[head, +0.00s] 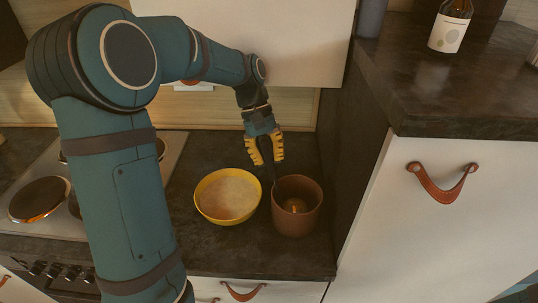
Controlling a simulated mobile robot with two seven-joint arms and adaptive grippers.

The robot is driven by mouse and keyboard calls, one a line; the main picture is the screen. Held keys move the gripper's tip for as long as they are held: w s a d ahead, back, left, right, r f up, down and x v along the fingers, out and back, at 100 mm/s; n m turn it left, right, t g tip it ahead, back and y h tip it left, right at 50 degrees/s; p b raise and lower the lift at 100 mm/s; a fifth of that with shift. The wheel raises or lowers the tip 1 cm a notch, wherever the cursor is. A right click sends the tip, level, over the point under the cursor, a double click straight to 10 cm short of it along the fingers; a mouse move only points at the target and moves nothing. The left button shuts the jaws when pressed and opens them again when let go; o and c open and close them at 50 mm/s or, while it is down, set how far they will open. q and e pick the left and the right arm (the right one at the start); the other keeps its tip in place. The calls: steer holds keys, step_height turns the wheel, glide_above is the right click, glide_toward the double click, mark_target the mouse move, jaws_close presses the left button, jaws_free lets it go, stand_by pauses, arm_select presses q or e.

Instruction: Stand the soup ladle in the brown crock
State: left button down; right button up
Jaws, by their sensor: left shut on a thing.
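The brown crock (297,219) stands on the dark counter near its right end. My left gripper (265,157) is above and slightly left of the crock, pointing down. It is shut on the dark handle of the soup ladle (270,172). The handle runs down from the fingers toward the crock's left rim. A round metallic shape, likely the ladle's bowl, shows inside the crock's mouth; whether it touches the bottom I cannot tell. My right gripper is not in view.
A yellow bowl (228,196) stands close to the left of the crock. A stove with round hotplates (40,199) is farther left. A dark side panel rises just right of the crock. A bottle (450,26) stands on the higher counter at right.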

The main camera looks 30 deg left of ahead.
arm_select(q)
steer(key=c, duration=1)
jaws_free()
